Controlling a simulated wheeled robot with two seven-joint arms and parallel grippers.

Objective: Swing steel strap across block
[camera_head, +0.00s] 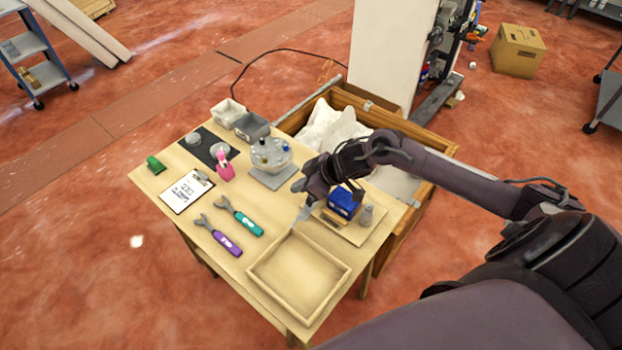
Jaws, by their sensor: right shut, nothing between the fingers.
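A blue block (344,203) sits on a small wooden base board (357,234) at the right side of the table. A small grey metal piece (304,213), perhaps the steel strap, shows just below my right gripper at the block's left. I cannot tell whether the gripper touches it. My right gripper (309,199) is shut and empty, just left of the block. The gripper and wrist hide part of the board and block. My left gripper is not in view.
A grey cylinder (366,215) stands on the board, right of the block. An empty wooden tray (257,278) lies in front. Teal (241,217) and purple (221,238) wrenches lie to the left. A round dispenser (270,157) stands behind the gripper.

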